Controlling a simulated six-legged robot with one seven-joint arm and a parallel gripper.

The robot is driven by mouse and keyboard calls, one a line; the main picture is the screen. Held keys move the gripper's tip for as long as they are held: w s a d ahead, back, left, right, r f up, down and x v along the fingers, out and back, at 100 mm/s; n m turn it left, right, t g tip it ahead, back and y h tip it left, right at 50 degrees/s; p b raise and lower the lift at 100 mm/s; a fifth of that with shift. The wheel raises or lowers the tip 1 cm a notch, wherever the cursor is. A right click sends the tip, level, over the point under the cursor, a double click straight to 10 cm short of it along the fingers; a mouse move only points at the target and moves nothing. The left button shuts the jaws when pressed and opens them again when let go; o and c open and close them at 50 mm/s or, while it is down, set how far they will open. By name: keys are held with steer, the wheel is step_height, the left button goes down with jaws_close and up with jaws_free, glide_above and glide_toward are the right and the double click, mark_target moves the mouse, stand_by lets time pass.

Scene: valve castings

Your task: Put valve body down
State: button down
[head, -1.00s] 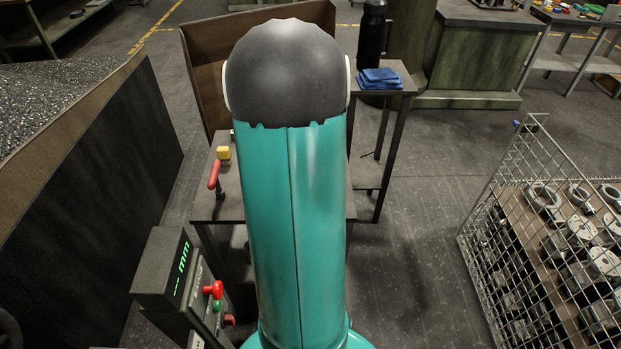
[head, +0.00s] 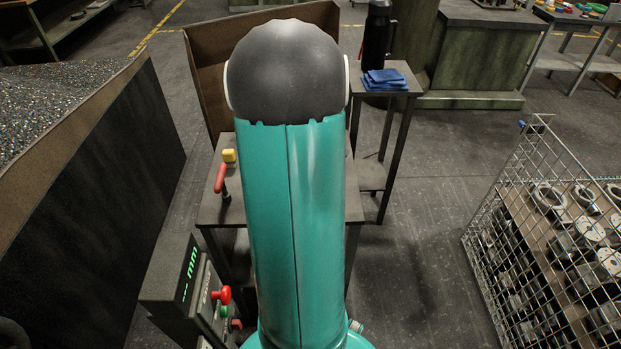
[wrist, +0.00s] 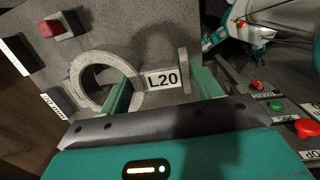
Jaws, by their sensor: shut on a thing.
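In the wrist view, the valve body (wrist: 76,80) is a grey casting with a round open flange at the left and a thinner flange seen edge-on at the right. A white label reading L20 shows between the flanges. My gripper (wrist: 162,92) has its two green fingers closed on the casting between these flanges. A flat grey surface lies behind the casting; I cannot tell whether they touch. In the head view, my own arm hides the gripper, the valve body and the middle of the small dark bench (head: 213,207).
A red-handled clamp (head: 221,180) and a yellow block (head: 229,155) stand on the bench, with an upright brown panel (head: 208,85) behind. A control box (head: 185,285) with red and green buttons is at lower left. A wire cage (head: 500,220) of castings stands right; floor between is clear.

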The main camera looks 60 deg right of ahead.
steer(key=shift+f, duration=3)
steer(key=shift+f, duration=0.2)
steer(key=shift+c, duration=2.1)
jaws_free()
steer(key=shift+o, duration=0.9)
steer(key=shift+a+f, duration=0.1)
steer(key=r, duration=0.4)
steer(key=a+r, duration=0.1)
steer(key=r, duration=0.8)
steer(key=shift+w+a+r, duration=0.25)
steer(key=shift+w+r, duration=0.1)
steer(key=shift+r, duration=0.05)
